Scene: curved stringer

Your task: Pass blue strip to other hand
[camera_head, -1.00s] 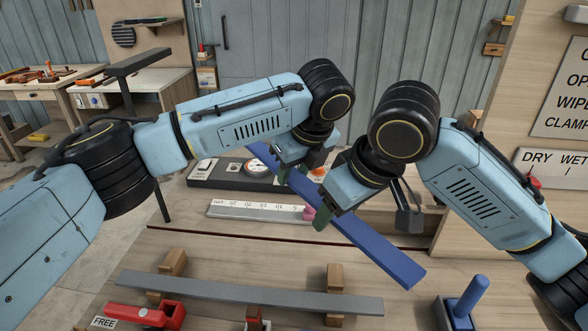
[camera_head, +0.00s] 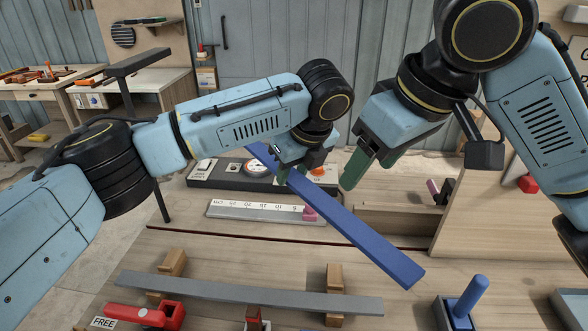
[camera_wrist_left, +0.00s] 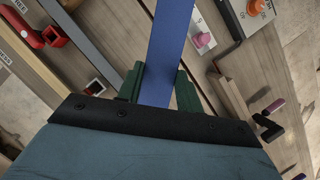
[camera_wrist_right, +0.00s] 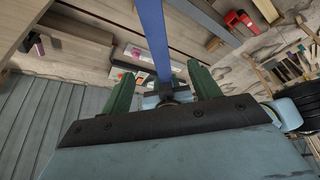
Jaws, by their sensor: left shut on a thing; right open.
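The blue strip (camera_head: 350,226) is long and flat and slants over the bench from upper left to lower right. My left gripper (camera_head: 284,176) is shut on it near its upper end. In the left wrist view the strip (camera_wrist_left: 168,50) runs out from between the green fingers (camera_wrist_left: 160,86). My right gripper (camera_head: 366,166) is open, to the right of the strip and apart from it in the head view. In the right wrist view the strip (camera_wrist_right: 154,35) appears beyond the open fingers (camera_wrist_right: 158,85), and my left gripper shows behind at its end.
A grey bar (camera_head: 250,292) lies across wooden blocks at the front. A white ruler with a pink slider (camera_head: 262,211) and a dark panel with a dial (camera_head: 230,174) lie behind. A red clamp (camera_head: 145,314) and a blue-handled tool (camera_head: 468,297) stand at the front. A wooden upright (camera_head: 480,200) is at right.

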